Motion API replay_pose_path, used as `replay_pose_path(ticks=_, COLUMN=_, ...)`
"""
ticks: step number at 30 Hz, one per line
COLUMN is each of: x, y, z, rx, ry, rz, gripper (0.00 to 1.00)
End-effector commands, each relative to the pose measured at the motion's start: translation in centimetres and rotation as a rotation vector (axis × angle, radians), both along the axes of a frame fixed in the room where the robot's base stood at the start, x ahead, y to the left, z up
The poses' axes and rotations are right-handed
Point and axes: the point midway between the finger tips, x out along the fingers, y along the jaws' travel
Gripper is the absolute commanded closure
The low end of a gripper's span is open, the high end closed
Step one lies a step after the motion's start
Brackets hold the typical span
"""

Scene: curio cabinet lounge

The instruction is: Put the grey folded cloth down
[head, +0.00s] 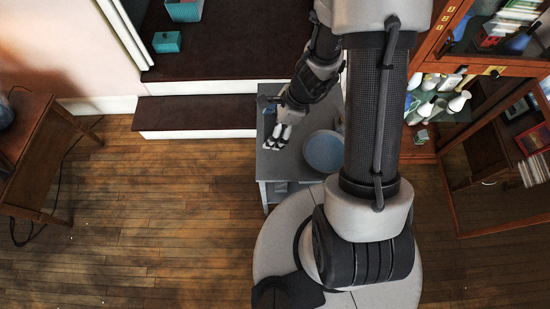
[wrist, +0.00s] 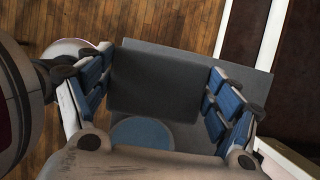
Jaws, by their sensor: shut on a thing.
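The grey folded cloth (wrist: 155,82) is a dark flat rectangle between the two fingers of my gripper (wrist: 158,92) in the wrist view. My gripper is shut on it, with blue-padded fingers at its left and right edges. In the head view my gripper (head: 277,137) is over the left part of a small grey table (head: 272,168). The cloth cannot be made out clearly there. The table top (wrist: 250,82) shows around the cloth in the wrist view. I cannot tell whether the cloth touches it.
A round blue plate (head: 325,151) lies on the table, right of my gripper; it also shows in the wrist view (wrist: 142,132). A dark carpeted step (head: 200,112) is behind the table. An open glass cabinet (head: 440,100) stands at right. Wooden floor (head: 170,210) at left is clear.

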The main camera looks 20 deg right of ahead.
Motion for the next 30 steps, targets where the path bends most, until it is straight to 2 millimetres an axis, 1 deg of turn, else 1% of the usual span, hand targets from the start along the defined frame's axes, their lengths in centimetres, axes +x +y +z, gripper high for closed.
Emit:
replay_pose_path(ticks=2, x=0.0, y=0.0, z=-0.3, rx=0.000, ry=0.001, rz=0.001, gripper=0.55)
replay_pose_path(ticks=5, x=0.0, y=0.0, z=-1.9, rx=0.001, ry=0.002, rz=0.001, gripper=0.55)
replay_pose_path(ticks=12, x=-0.1, y=0.0, z=-8.5, rx=0.000, ry=0.004, rz=0.002, gripper=0.55)
replay_pose_path(ticks=18, x=-0.1, y=0.0, z=-13.5, rx=0.000, ry=0.003, rz=0.002, gripper=0.55)
replay_pose_path(ticks=21, x=-0.1, y=0.0, z=-15.0, rx=-0.001, ry=0.001, rz=0.003, gripper=0.55)
replay_pose_path(ticks=27, x=0.0, y=0.0, z=-16.1, rx=-0.001, ry=-0.001, rz=0.004, gripper=0.55)
replay_pose_path(ticks=30, x=0.0, y=0.0, z=-17.3, rx=-0.001, ry=0.000, rz=0.002, gripper=0.55)
